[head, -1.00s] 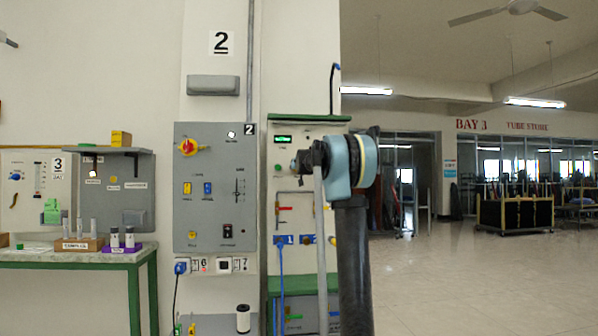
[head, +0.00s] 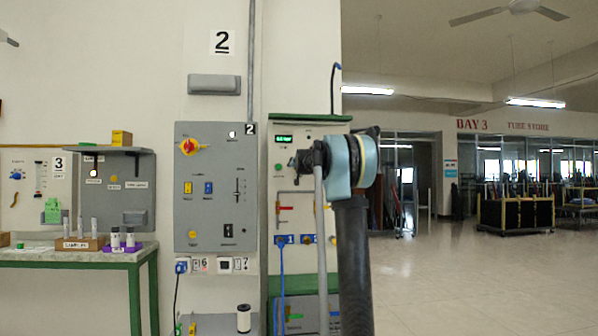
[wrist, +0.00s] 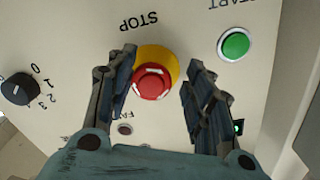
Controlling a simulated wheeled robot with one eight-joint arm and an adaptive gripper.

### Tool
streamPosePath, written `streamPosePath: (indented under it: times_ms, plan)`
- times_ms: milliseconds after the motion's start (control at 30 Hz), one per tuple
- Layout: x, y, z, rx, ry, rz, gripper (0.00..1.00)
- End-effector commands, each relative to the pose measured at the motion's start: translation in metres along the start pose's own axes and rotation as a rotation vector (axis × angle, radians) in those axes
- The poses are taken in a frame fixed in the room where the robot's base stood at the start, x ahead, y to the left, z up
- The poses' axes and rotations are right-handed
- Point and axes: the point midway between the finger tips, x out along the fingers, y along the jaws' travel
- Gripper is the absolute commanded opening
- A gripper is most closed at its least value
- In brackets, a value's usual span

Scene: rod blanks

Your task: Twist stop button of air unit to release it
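The stop button is a red mushroom knob (wrist: 151,82) on a yellow round collar (wrist: 158,57), under the upside-down word STOP in the wrist view. My gripper (wrist: 160,62) is open, with one finger on each side of the knob. The left finger overlaps the collar's left edge; the right finger has a clear gap to the knob. I see no finger pressing on the knob, and cannot tell how deep the fingertips reach. In the head view my arm stands in front of the air unit (head: 296,164) and hides the button.
A green start button (wrist: 233,44) is right of the right finger in the wrist view. A black rotary selector (wrist: 19,89) is at the left. In the head view a grey panel (head: 215,215) with a red-and-yellow switch stands left of the air unit. Open floor lies right.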

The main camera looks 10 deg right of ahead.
Motion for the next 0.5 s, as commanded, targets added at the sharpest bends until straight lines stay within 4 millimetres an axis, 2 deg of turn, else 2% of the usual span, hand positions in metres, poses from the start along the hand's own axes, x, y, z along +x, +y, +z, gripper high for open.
streamPosePath:
  times_ms: [333, 500]
  plan:
    - [-0.001, 0.002, -0.002, 0.000, 0.003, 0.004, 0.56]
    - [-0.010, 0.003, -0.002, 0.000, 0.004, 0.004, 0.56]
